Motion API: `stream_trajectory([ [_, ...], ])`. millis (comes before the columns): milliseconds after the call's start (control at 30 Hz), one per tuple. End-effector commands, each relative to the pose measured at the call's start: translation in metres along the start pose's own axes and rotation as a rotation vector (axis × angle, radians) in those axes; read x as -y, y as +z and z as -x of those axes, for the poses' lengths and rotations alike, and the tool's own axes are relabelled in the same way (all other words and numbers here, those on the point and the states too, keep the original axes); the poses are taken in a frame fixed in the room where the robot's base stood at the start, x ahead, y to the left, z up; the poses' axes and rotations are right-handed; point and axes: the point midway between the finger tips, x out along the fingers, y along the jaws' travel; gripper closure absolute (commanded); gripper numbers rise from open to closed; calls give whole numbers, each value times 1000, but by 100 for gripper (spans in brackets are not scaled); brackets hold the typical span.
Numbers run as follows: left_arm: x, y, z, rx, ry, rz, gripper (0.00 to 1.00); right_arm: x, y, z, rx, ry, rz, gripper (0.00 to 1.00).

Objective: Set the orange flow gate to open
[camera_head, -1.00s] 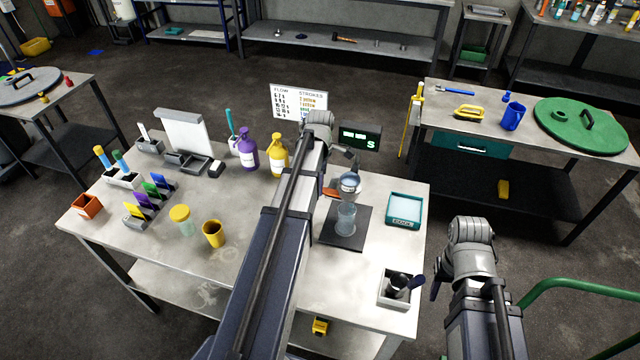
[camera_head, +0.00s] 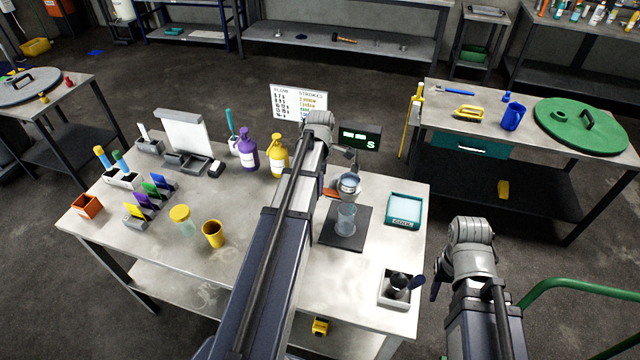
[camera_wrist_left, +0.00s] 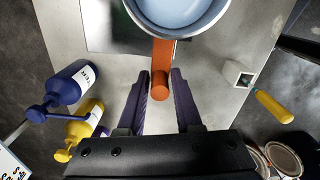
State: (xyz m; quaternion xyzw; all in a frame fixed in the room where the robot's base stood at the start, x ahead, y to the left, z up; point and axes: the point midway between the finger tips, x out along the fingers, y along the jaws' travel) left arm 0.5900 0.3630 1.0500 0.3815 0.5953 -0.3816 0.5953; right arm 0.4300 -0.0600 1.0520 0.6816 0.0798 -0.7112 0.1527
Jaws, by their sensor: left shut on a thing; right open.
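The disperser column (camera_head: 346,218) is a clear cylinder under a blue-grey bowl (camera_head: 349,183) on a dark base plate. The orange flow gate (camera_head: 331,193) sticks out below the bowl, partly hidden by my left arm. In the left wrist view the gate (camera_wrist_left: 163,58) is an orange bar with a round end, running from under the bowl (camera_wrist_left: 178,10). My left gripper (camera_wrist_left: 160,82) has a dark finger on each side of the bar and is shut on it. My right gripper (camera_head: 436,285) is open beside the table's right edge, partly hidden behind its wrist.
A purple bottle (camera_head: 247,150) and a yellow bottle (camera_head: 278,156) stand left of the left arm. A display (camera_head: 360,138) stands behind the column. A teal-framed tray (camera_head: 405,210) and a holder box (camera_head: 385,298) are to the right.

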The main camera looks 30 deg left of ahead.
Motion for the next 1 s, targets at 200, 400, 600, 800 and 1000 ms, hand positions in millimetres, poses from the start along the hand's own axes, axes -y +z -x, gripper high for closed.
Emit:
stream_trajectory([
  [200,-1,0,0,0,1,4,100,0,0,0,0,0,0,50],
  [400,-1,-2,0,0,1,5,100,0,0,0,0,0,0,50],
  [600,-7,-29,0,0,2,9,100,0,0,0,0,0,0,50],
  [800,-8,-35,0,-2,2,5,100,0,0,0,0,0,0,50],
  [1000,-8,-35,0,-3,3,5,56,0,0,0,0,0,0,50],
])
